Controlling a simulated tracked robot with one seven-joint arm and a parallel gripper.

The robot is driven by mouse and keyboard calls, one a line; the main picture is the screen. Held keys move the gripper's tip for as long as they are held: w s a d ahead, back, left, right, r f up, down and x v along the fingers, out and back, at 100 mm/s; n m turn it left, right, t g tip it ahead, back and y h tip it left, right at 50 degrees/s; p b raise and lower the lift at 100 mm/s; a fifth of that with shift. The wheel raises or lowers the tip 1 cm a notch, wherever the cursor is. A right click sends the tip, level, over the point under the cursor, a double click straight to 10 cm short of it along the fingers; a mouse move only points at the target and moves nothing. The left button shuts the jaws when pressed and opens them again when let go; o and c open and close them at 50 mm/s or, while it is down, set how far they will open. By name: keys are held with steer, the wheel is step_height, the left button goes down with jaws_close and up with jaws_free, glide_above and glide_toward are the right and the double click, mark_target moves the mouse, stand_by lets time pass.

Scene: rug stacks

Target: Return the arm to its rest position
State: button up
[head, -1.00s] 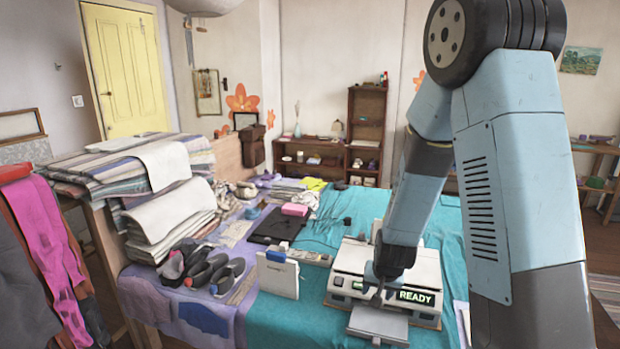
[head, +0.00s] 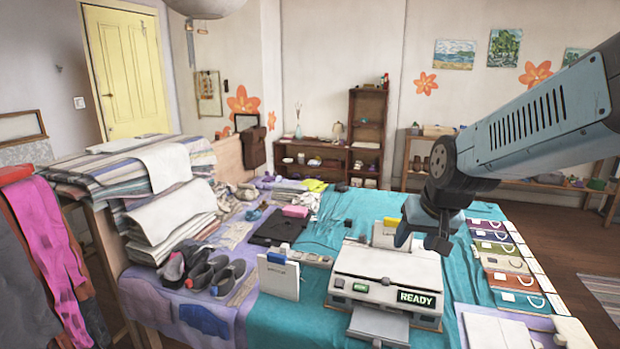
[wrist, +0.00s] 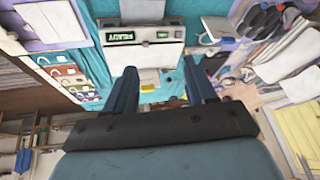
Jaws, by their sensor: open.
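My gripper (head: 423,239) is in the air above the right back part of the white machine in the head view. In the wrist view my gripper (wrist: 162,85) shows two dark fingers spread apart with nothing between them. The white machine (head: 385,268) has a lit READY display and stands on the teal cloth. It also shows in the wrist view (wrist: 145,58). My arm reaches in from the right edge of the head view, with the forearm raised above the table.
Several coloured cards with white loops (head: 508,262) lie right of the machine. A white panel (head: 278,277) stands to its left. Folded rugs (head: 170,220) are stacked at the left, with dark shoes (head: 205,268) in front. The air above the table's left half is clear.

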steer(key=s+d+r, duration=0.1)
steer(key=s+r, duration=0.2)
steer(key=s, duration=0.3)
steer(key=s+d+r+h, duration=0.1)
steer(key=s+r, duration=0.3)
steer(key=s, duration=0.1)
steer(key=shift+s+d+n, duration=0.25)
steer(key=shift+s+n, duration=0.05)
steer(key=shift+s, duration=0.05)
